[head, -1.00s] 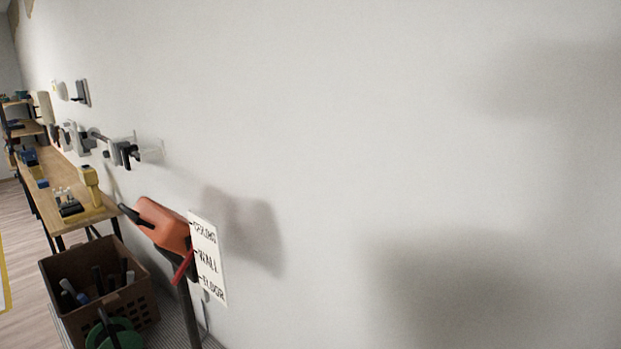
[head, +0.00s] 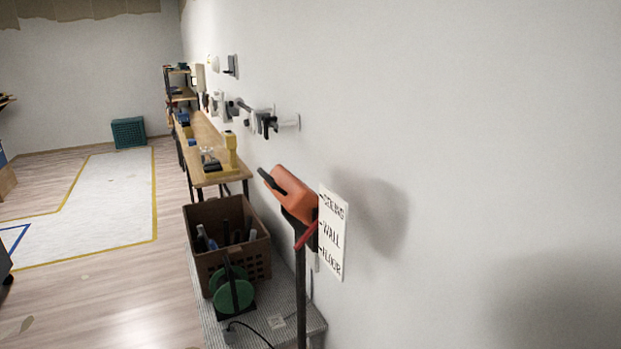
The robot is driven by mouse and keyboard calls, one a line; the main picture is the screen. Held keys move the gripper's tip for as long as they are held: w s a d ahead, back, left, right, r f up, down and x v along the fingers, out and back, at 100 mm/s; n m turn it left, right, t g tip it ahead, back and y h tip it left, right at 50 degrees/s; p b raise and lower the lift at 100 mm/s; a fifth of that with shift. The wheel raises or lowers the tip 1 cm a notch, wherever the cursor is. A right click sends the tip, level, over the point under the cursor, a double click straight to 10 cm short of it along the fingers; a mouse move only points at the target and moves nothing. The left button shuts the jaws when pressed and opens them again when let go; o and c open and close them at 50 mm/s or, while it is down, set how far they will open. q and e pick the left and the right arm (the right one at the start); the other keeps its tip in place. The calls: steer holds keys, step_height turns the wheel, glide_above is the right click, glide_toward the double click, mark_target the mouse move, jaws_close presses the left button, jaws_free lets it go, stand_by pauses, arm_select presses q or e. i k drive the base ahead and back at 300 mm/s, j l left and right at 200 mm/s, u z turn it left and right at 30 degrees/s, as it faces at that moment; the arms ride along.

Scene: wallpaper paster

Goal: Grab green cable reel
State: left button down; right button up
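The green cable reel (head: 225,295) shows low in the head view, left of centre. It has round green sides and a dark frame, and stands upright on a grey ribbed platform (head: 255,331), in front of a brown crate. A dark cable lies on the platform near it. Neither of my grippers is in view.
The brown crate (head: 202,268) holds several tools. A post with an orange device (head: 292,193) and a sign reading ceiling, wall, floor (head: 332,232) stands right of the reel, close to the white wall. A wooden workbench (head: 205,150) runs behind. The wooden floor (head: 120,305) at left is open.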

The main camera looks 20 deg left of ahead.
mark_target(231, 289)
steer(key=u, duration=1.3)
steer(key=j+z, duration=0.1)
steer(key=z, duration=0.35)
steer(key=i+j+z, duration=0.15)
steer(key=z, duration=0.35)
steer(key=j+z, duration=0.1)
steer(key=z, duration=0.35)
steer(key=j+z, duration=0.2)
steer(key=j, duration=0.3)
steer(key=j+z, duration=0.2)
steer(key=j, duration=0.3)
steer(key=j+z, duration=0.2)
steer(key=j, duration=0.35)
steer(key=j+z, duration=0.2)
steer(key=j, duration=0.3)
steer(key=k+j+z, duration=0.2)
steer(key=j, duration=0.25)
steer(key=k+j+z, duration=0.15)
steer(key=j, duration=0.35)
steer(key=k+j, duration=0.1)
steer(key=j, duration=0.35)
steer(key=k+j, duration=0.1)
steer(key=j, duration=0.3)
steer(key=k+j, duration=0.1)
steer(key=j, duration=0.35)
steer(key=k+j, duration=0.15)
steer(key=j, duration=0.3)
